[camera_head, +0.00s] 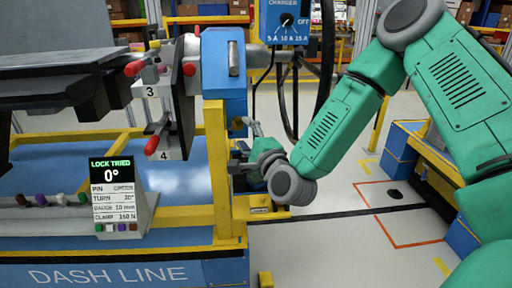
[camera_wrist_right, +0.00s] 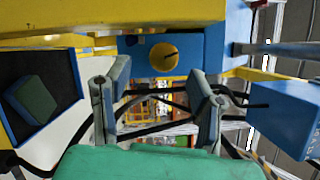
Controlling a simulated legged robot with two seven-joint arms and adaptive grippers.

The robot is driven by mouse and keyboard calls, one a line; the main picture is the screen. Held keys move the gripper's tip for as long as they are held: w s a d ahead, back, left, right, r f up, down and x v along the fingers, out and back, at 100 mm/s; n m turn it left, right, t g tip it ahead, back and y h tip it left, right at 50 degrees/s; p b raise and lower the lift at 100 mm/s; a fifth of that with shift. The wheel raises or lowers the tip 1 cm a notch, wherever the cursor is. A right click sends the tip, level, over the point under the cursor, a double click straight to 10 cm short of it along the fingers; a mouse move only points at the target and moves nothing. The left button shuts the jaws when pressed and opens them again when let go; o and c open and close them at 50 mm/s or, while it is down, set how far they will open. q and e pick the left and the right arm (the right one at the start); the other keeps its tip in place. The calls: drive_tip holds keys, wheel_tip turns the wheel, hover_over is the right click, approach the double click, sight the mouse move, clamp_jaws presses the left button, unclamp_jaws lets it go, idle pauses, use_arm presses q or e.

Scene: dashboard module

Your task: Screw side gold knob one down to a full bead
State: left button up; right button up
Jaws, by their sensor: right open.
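The side gold knob (camera_wrist_right: 162,57) is a round gold disc with a dark slot or mark, on a blue panel (camera_wrist_right: 212,48) in the right wrist view. In the head view a small gold spot (camera_head: 238,124) shows on the blue post beside the yellow upright; it looks like the same knob. My right gripper (camera_wrist_right: 160,80) is open and empty, its two fingers spread to either side below the knob and apart from it. In the head view my right gripper (camera_head: 240,150) is beside the yellow upright, partly hidden. My left gripper is not in view.
A yellow upright (camera_head: 217,170) stands close to my right gripper. Red-tipped pins marked 3 and 4 (camera_head: 158,140) sit left of the blue post. A blue charger (camera_head: 284,22) with hanging cables is behind. Floor to the right is open.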

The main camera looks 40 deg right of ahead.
drive_tip(key=s+a, duration=0.1)
drive_tip(key=s, duration=0.7)
drive_tip(key=shift+s+a+f, duration=0.15)
drive_tip(key=shift+a+f, duration=0.1)
drive_tip(key=shift+f, duration=0.2)
drive_tip(key=s+a+f+n+g+y+p, duration=0.25)
drive_tip(key=s+a+f+n+g, duration=0.2)
drive_tip(key=f+n, duration=0.3)
drive_tip(key=s+a+f+n+g+y+p, duration=0.2)
drive_tip(key=s+a+f+n+g+p, duration=0.15)
drive_tip(key=f+n+g, duration=0.35)
drive_tip(key=s+f+n+g+p, duration=0.2)
drive_tip(key=s+f+n+g, duration=0.1)
drive_tip(key=s, duration=0.6)
drive_tip(key=s+d+f+n+g+h+p, duration=0.1)
drive_tip(key=s+f+n+g, duration=0.2)
drive_tip(key=s, duration=0.7)
wheel_tip(320, 180, down, 3)
drive_tip(key=shift+r+n+g+p, duration=0.15)
drive_tip(key=shift+n+g+p, duration=0.2)
drive_tip(key=shift+n, duration=0.9)
drive_tip(key=shift+w+h, duration=0.15)
drive_tip(key=shift+h, duration=0.1)
